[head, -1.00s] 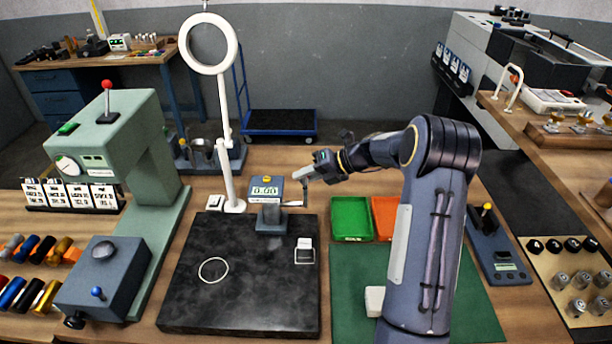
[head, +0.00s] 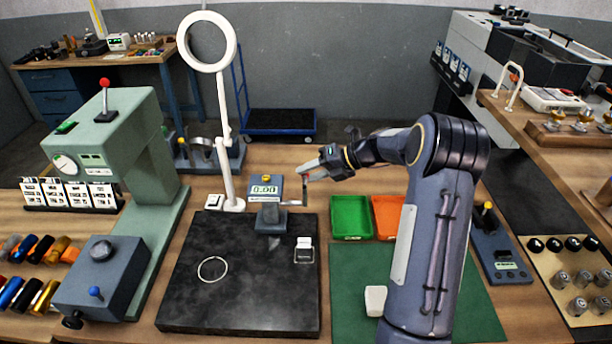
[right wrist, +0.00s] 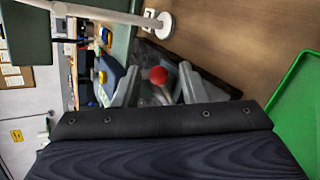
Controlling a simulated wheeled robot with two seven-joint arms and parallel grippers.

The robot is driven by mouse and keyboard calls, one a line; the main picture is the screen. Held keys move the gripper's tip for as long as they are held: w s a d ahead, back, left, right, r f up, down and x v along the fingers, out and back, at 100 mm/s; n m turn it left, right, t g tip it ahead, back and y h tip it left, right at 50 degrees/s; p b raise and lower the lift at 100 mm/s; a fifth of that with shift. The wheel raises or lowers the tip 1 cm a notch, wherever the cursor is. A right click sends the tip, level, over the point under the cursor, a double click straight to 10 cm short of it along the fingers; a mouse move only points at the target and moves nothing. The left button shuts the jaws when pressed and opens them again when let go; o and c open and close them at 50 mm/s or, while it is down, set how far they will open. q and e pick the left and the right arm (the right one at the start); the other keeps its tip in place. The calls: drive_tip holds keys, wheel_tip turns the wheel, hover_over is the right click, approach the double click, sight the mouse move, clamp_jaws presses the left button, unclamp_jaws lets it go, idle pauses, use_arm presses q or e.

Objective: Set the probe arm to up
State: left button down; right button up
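The height gauge (head: 266,190) with a lit display reading 0.00 stands at the back of the black plate. Its thin grey probe arm (head: 291,203) sticks out sideways to the right, and its outer end is partly hidden by my gripper. My right gripper (head: 306,175) is just right of the gauge, above that arm. In the right wrist view its two grey fingers (right wrist: 158,88) are apart, with a red ball knob (right wrist: 158,75) on a short grey stem showing between them. I cannot tell whether a finger touches the knob. My left gripper is not in view.
The black plate (head: 240,310) carries a ring outline and a small white block. A magnifier lamp (head: 226,150) stands close left of the gauge. Green (head: 351,216) and orange trays (head: 386,214) lie to the right. A green press (head: 110,150) stands at left.

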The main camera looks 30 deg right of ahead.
drive_tip(key=b+v, duration=0.1)
drive_tip(key=v, duration=0.4)
drive_tip(key=shift+s+d+r, duration=0.25)
drive_tip(key=s+a+r+n+g+h, duration=0.1)
drive_tip(key=s+a+r+n, duration=0.2)
drive_tip(key=s+a+n, duration=0.6)
drive_tip(key=s+a+r+n+g+h, duration=0.1)
drive_tip(key=s+a+r+n, duration=0.3)
drive_tip(key=s+a+n, duration=0.55)
drive_tip(key=s+a+f+n+h+b, duration=0.1)
drive_tip(key=s+f+n, duration=0.3)
drive_tip(key=n, duration=0.5)
drive_tip(key=s+f+n+h+b, duration=0.1)
drive_tip(key=s+f+n+h, duration=0.1)
drive_tip(key=s+f+n, duration=0.2)
drive_tip(key=s+n, duration=0.3)
drive_tip(key=n, duration=0.3)
drive_tip(key=shift+s+a+f+b, duration=0.3)
drive_tip(key=shift+a+f+b, duration=0.05)
drive_tip(key=shift+f, duration=0.05)
